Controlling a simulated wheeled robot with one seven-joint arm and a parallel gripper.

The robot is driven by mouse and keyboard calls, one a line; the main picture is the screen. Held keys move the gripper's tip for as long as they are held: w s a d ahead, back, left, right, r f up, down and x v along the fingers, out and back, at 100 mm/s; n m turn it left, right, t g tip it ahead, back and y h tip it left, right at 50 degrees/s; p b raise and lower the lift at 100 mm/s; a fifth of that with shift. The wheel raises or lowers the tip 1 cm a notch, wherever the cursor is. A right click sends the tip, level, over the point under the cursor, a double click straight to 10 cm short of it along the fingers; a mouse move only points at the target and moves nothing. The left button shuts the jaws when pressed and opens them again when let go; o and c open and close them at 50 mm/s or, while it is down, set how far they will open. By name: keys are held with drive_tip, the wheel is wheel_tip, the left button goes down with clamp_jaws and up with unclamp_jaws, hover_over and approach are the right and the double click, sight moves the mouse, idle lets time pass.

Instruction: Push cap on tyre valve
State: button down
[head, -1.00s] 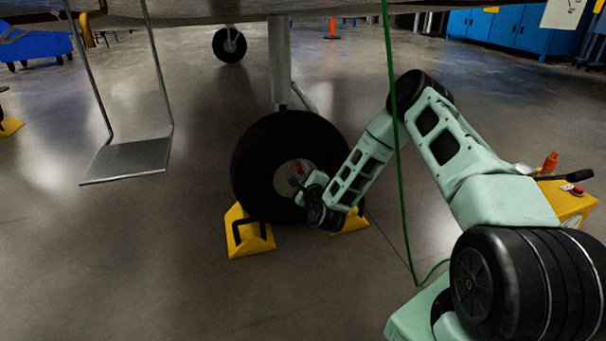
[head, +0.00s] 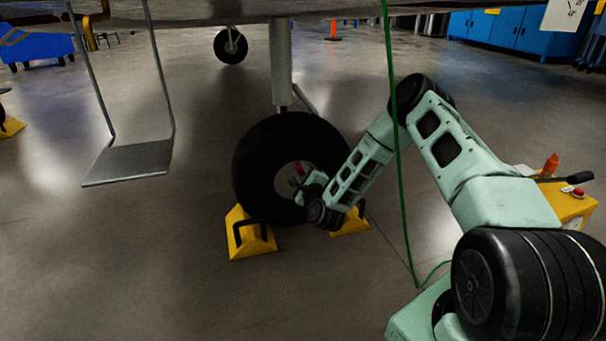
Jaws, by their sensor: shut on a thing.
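The tyre (head: 258,150) is a large black aircraft wheel on a grey strut, upright in the middle of the head view. Its pale hub (head: 284,184) faces me. My gripper (head: 299,178) is at the hub, reaching in from the right. It is shut on a small red thing, which I take to be the cap (head: 298,169). The tyre valve is too small or hidden behind the gripper, so I cannot tell whether the cap touches it.
Yellow chocks (head: 250,236) sit at the tyre's base on both sides. A green hose (head: 398,170) hangs in front of my arm. A metal step (head: 128,162) hangs at left. A yellow cart (head: 570,203) stands at right. The floor in front is clear.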

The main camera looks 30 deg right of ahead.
drive_tip(key=shift+w+d+r, duration=0.1)
drive_tip(key=shift+w+r, duration=0.05)
drive_tip(key=shift+w, duration=0.1)
drive_tip(key=c, duration=1)
unclamp_jaws()
drive_tip(key=shift+o, duration=0.2)
drive_tip(key=shift+s, duration=0.1)
drive_tip(key=p+v, duration=0.2)
drive_tip(key=v, duration=0.5)
drive_tip(key=shift+p, duration=0.35)
